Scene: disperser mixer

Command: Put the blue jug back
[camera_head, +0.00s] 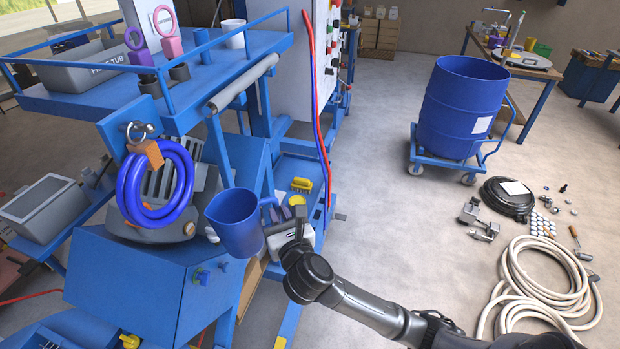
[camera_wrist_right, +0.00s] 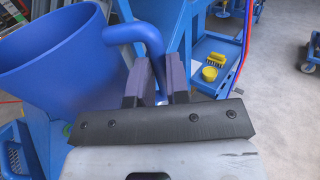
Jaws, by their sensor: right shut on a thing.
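The blue jug (camera_head: 236,222) is held upright in the air in front of the blue machine, in the middle of the head view. It fills the left of the right wrist view (camera_wrist_right: 50,75), with its open mouth facing up. My right gripper (camera_head: 284,212) is to the right of the jug, with its fingers (camera_wrist_right: 158,85) shut on the jug's handle (camera_wrist_right: 150,40). The jug's underside and what lies directly below it are partly hidden. My left gripper is not in view.
The blue machine's upper deck (camera_head: 90,100) carries a grey tub (camera_head: 75,72) and a white bucket (camera_head: 233,34). A coiled blue hose (camera_head: 130,190) hangs from it. A yellow brush (camera_head: 301,184) lies on a low blue shelf. A blue drum (camera_head: 462,105) stands on a cart; hoses (camera_head: 540,275) lie on the floor.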

